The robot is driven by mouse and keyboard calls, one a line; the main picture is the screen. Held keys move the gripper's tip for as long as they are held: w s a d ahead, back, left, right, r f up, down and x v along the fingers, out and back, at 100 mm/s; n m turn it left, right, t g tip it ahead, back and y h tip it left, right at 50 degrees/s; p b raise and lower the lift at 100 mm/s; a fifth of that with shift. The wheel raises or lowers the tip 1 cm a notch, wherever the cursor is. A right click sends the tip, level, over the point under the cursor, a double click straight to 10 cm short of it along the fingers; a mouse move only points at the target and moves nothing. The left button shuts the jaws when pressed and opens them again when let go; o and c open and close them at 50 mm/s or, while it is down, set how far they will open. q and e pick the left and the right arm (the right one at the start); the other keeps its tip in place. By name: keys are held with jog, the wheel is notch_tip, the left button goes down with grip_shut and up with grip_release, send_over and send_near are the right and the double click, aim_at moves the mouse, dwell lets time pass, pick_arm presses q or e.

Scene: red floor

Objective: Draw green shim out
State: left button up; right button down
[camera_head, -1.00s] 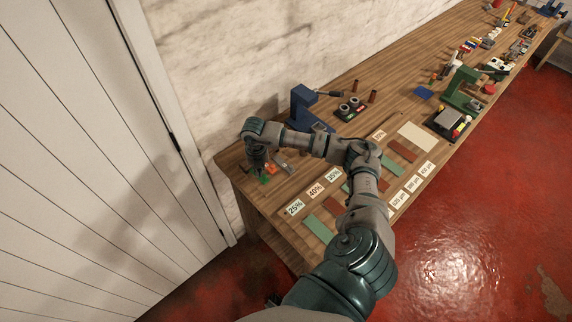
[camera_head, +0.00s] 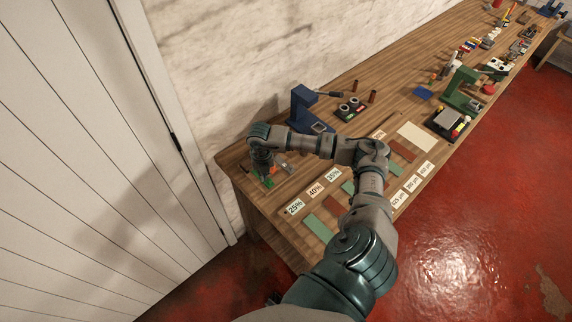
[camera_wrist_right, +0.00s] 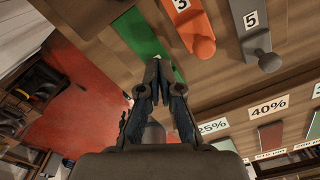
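The green shim (camera_wrist_right: 140,34) is a flat green strip in the right wrist view, next to an orange shim marked 3 (camera_wrist_right: 196,30) and a grey shim marked 5 (camera_wrist_right: 254,30). My right gripper (camera_wrist_right: 158,65) is in front of its lower end and hides part of it. The fingertips are close together; whether the shim's end is between them is hidden. In the head view, the right gripper (camera_head: 264,168) points down at the table's left end, with a bit of green (camera_head: 269,183) beside it. My left gripper is not in view.
A blue stand (camera_head: 302,108) is on the wooden table (camera_head: 262,205) behind my right arm. Percent cards, such as the 40% card (camera_head: 315,190), and coloured strips lie in front. More tools stand farther right. A white wall is behind.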

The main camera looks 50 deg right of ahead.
jog(key=shift+s+f, duration=0.15)
jog(key=shift+s, duration=0.15)
jog(key=shift+w, duration=0.3)
jog(key=shift+w+r+p, duration=0.1)
jog(key=shift+r+p, duration=0.35)
jog(key=shift+r, duration=0.3)
notch_tip(320, 180, up, 6)
jog(key=p, duration=0.3)
jog(key=shift+f+p, duration=0.15)
jog(key=shift+p, duration=0.2)
jog(key=shift+d, duration=0.1)
